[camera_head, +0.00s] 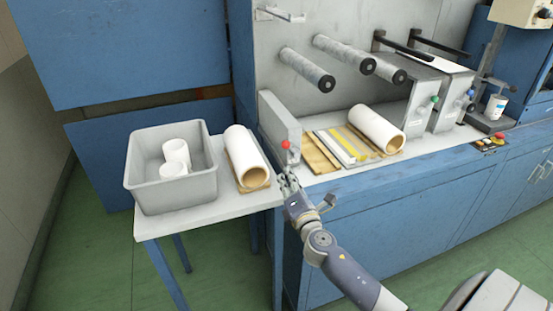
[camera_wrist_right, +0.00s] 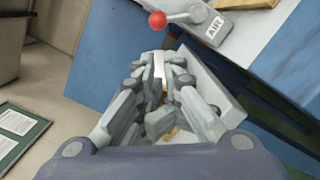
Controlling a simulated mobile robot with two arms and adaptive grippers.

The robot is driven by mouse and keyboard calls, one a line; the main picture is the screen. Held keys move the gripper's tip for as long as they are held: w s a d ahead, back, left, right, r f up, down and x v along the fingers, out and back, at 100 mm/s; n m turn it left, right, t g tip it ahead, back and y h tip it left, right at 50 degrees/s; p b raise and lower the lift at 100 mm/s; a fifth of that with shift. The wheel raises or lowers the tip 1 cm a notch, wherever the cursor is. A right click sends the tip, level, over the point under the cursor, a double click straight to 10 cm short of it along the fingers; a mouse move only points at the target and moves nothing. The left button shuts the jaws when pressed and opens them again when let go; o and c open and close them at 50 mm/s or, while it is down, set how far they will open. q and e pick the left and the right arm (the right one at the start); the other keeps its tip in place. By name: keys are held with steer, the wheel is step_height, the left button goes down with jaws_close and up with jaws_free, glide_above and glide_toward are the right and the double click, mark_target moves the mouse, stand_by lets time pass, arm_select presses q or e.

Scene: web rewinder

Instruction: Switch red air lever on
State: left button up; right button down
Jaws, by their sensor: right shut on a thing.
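The red air lever's round knob (camera_head: 286,144) sits on the front of a grey panel at the left end of the machine's bench. In the right wrist view the red knob (camera_wrist_right: 157,19) is on a metal arm that runs right to a grey plate marked AIR (camera_wrist_right: 215,27). My right gripper (camera_head: 287,178) is just below the lever in the head view. In the wrist view its fingers (camera_wrist_right: 160,65) are close together, with the knob beyond the tips and apparently apart. My left gripper is not in view.
A side table (camera_head: 220,207) at left holds a grey bin (camera_head: 140,165) with white rolls and a large white roll (camera_head: 246,155). Another roll (camera_head: 377,127) and flat boards (camera_head: 322,152) lie on the bench. Metal rollers (camera_head: 307,68) stick out above. Green floor at left is clear.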

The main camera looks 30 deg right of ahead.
mark_target(288, 143)
steer(key=x, duration=0.7)
steer(key=shift+w+d, duration=0.15)
steer(key=shift+w, duration=0.2)
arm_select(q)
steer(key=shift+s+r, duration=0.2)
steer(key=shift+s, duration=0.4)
arm_select(e)
steer(key=shift+x, duration=0.95)
